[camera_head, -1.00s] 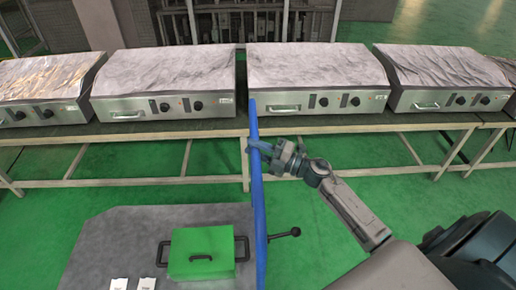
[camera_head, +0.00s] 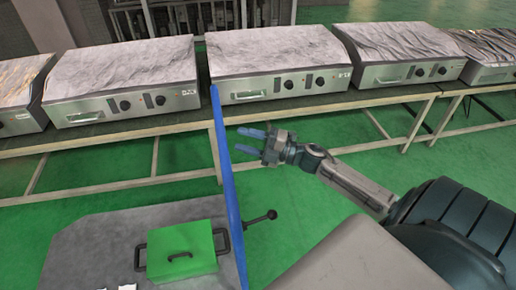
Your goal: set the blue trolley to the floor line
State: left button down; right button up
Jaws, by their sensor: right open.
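The blue trolley shows as a long blue bar (camera_head: 228,185) rising from the grey platform (camera_head: 85,245) at the lower left. A black lever with a round knob (camera_head: 271,214) sticks out to the right of the bar. My right gripper (camera_head: 248,142) is open and empty, its blue-tipped fingers pointing left, just right of the bar. A small gap shows between the fingertips and the bar in the picture. The floor line is not in view. My left gripper is not in view.
A green box with black handles (camera_head: 182,252) sits on the platform. Several metal heating units, one here (camera_head: 280,65), stand on a long bench (camera_head: 90,143) across the back.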

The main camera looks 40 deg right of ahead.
jog(key=shift+b+v, duration=0.3)
jog(key=shift+v, duration=1.55)
